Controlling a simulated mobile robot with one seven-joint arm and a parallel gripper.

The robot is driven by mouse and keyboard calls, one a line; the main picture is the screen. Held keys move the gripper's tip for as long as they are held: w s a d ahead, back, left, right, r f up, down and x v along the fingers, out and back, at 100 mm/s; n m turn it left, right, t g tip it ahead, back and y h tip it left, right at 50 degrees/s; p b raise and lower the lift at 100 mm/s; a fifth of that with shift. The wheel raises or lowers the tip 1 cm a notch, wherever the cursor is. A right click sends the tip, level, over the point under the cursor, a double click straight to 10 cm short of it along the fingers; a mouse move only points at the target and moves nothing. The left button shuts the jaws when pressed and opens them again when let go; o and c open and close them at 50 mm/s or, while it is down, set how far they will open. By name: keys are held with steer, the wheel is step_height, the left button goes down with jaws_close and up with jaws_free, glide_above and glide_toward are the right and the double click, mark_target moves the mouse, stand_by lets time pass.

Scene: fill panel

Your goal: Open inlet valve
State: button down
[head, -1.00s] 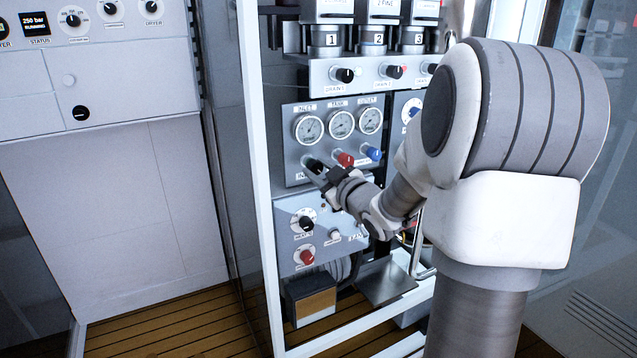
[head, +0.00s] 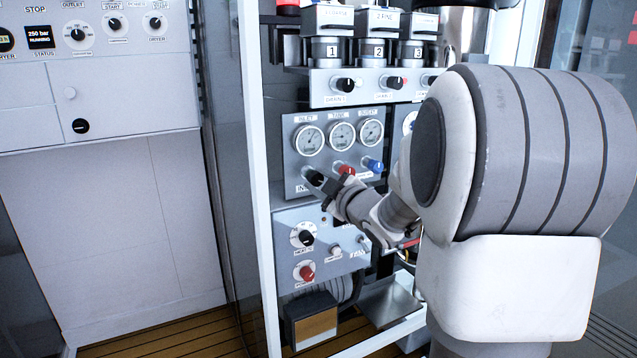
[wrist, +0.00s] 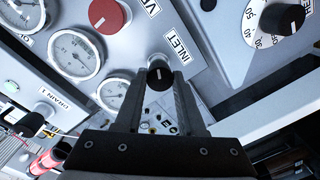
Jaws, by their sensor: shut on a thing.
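The inlet valve is a black knob (head: 313,178) below the left gauge on the grey gauge panel (head: 294,160). In the wrist view the knob (wrist: 160,75) has a white pointer line and sits beside the "INLET" label (wrist: 174,45). My gripper (head: 322,184) reaches it from the lower right. In the wrist view the gripper's dark fingers (wrist: 162,84) stand on both sides of the knob and are shut on it. In the head view the fingers are small and partly hidden by my wrist.
A red knob (head: 346,170) and a blue knob (head: 373,165) sit close to the right of the inlet knob. Three gauges (head: 342,135) are above. A heat dial (head: 303,235) and a red power knob (head: 304,271) are on the panel below. A white frame post (head: 257,180) stands at the left.

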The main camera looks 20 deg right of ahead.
steer(key=shift+d, duration=0.1)
steer(key=c, duration=0.5)
jaws_free()
steer(key=shift+s, duration=0.1)
steer(key=s+p, duration=0.1)
steer(key=s, duration=0.4)
steer(key=s+p, duration=0.1)
steer(key=s, duration=0.5)
steer(key=s+d+p, duration=0.1)
steer(key=s, duration=0.5)
steer(key=shift+s+r+p, duration=0.1)
steer(key=shift+r+p, duration=0.25)
steer(key=shift+r, duration=0.05)
